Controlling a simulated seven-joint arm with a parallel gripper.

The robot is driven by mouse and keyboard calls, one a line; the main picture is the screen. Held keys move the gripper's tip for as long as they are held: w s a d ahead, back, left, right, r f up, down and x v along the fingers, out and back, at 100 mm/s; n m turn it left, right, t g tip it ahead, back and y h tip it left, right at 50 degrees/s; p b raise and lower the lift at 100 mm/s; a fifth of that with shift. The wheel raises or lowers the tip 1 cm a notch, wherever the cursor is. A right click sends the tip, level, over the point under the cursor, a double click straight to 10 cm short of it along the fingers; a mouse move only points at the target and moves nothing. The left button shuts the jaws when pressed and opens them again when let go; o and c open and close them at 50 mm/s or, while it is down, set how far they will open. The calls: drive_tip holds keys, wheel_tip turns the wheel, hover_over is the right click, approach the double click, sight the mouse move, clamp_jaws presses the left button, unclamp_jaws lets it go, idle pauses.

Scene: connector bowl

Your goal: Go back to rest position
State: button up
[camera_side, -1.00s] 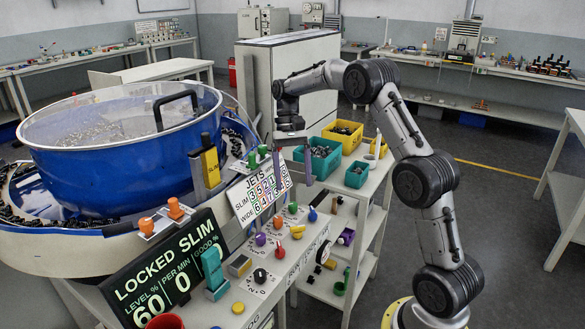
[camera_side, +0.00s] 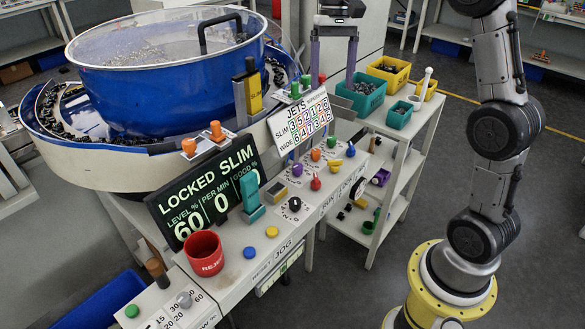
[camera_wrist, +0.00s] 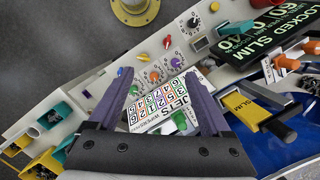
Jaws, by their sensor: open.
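My gripper (camera_side: 333,80) shows at the top of the side view, pointing down, its two purple fingers spread wide apart with nothing between them. It is above and behind the JETS board (camera_side: 301,119), near the teal bin. In the wrist view my gripper (camera_wrist: 161,74) is open and empty, with the JETS board (camera_wrist: 158,103) beyond and between the fingers. The upper part of my arm is cut off by the top of the side view.
The blue bowl feeder (camera_side: 165,80) stands left of my gripper. A yellow SLIM block (camera_side: 254,92), display (camera_side: 203,192), red cup (camera_side: 205,253) and several knobs crowd the bench. Teal (camera_side: 360,95) and yellow (camera_side: 388,75) bins stand right. Floor is clear at right.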

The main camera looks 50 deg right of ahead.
drive_tip(key=s+a+r+n+t+h, duration=0.1)
drive_tip(key=s+a+r+n+t, duration=0.1)
drive_tip(key=s+a, duration=0.3)
drive_tip(key=s+a+r+n+t, duration=0.1)
drive_tip(key=s+a+r, duration=0.15)
drive_tip(key=s, duration=0.55)
drive_tip(key=s+a+f+n+t+h, duration=0.1)
drive_tip(key=s+f+n+t, duration=0.3)
drive_tip(key=s+f, duration=0.4)
drive_tip(key=shift+s+a+f, duration=0.25)
drive_tip(key=shift+a+f, duration=0.35)
drive_tip(key=shift+f, duration=0.2)
